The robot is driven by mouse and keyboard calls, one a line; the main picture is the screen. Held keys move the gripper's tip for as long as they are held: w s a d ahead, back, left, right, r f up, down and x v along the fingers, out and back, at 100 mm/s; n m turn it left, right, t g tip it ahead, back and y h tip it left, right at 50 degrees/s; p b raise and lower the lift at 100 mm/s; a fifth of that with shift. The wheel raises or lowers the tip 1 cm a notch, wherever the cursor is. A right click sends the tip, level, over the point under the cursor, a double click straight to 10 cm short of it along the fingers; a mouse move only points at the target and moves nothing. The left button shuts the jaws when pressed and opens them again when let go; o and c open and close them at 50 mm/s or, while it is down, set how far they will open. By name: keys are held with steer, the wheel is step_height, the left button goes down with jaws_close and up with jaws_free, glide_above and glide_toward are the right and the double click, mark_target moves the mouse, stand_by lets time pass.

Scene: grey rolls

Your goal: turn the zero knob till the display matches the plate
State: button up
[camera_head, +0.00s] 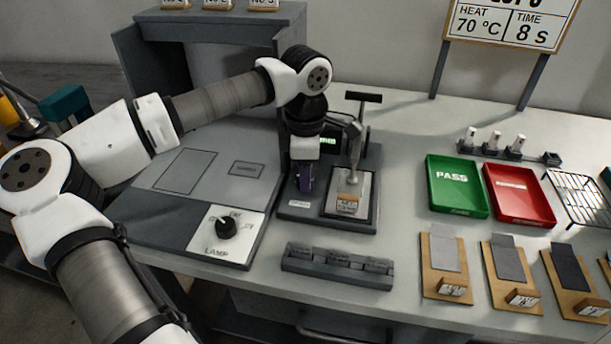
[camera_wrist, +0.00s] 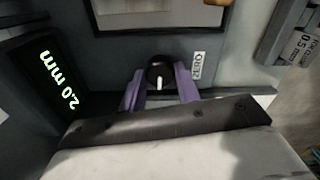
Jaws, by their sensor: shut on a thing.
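My gripper (camera_head: 305,184) points down at the left part of the gauge base. In the wrist view its purple fingers (camera_wrist: 160,86) are shut on the black zero knob (camera_wrist: 159,68), one on each side. The knob has a white pointer line; a small white label (camera_wrist: 198,65) beside it is hard to read. The display (camera_wrist: 61,80) reads 2.0 mm in green; it also shows, partly hidden, in the head view (camera_head: 328,141). The grey plate (camera_head: 364,186) lies under the gauge's plunger, with a tag (camera_head: 347,205) too small to read.
A dark rack (camera_head: 338,266) stands in front of the gauge; a 0.5 mm label (camera_wrist: 303,48) shows at the wrist view's right. A lamp panel with its own knob (camera_head: 226,228) is left. Green (camera_head: 457,209) and red (camera_head: 522,218) trays and sample boards (camera_head: 445,292) are right.

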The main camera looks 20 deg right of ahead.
steer(key=shift+n, duration=0.4)
steer(key=o, duration=1)
steer(key=shift+c, duration=0.2)
steer(key=shift+r, duration=0.1)
step_height(320, 180, up, 14)
steer(key=shift+f, duration=0.2)
